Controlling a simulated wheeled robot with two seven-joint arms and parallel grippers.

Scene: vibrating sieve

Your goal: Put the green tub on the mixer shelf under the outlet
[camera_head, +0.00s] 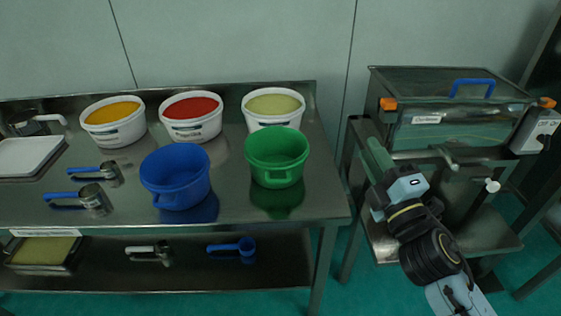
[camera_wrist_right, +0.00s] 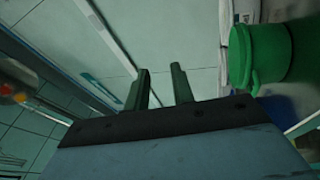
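The green tub (camera_head: 277,158) stands upright on the steel table, near its right end, in front of a white tub. It also shows at the right of the right wrist view (camera_wrist_right: 262,52). My right gripper (camera_head: 374,150) is in front of the mixer, to the right of the tub and apart from it. In the right wrist view its two fingers (camera_wrist_right: 160,88) stand apart with nothing between them. The mixer (camera_head: 450,115) is at the right with a blue handle on its lid. The mixer shelf (camera_head: 500,240) is below it, partly hidden by my right arm. My left gripper is not in view.
A blue tub (camera_head: 175,178) stands left of the green tub. White tubs with yellow (camera_head: 113,122), red (camera_head: 191,117) and pale green (camera_head: 273,107) contents stand behind. Metal scoops (camera_head: 93,200) lie at the left. A gap separates the table from the mixer stand.

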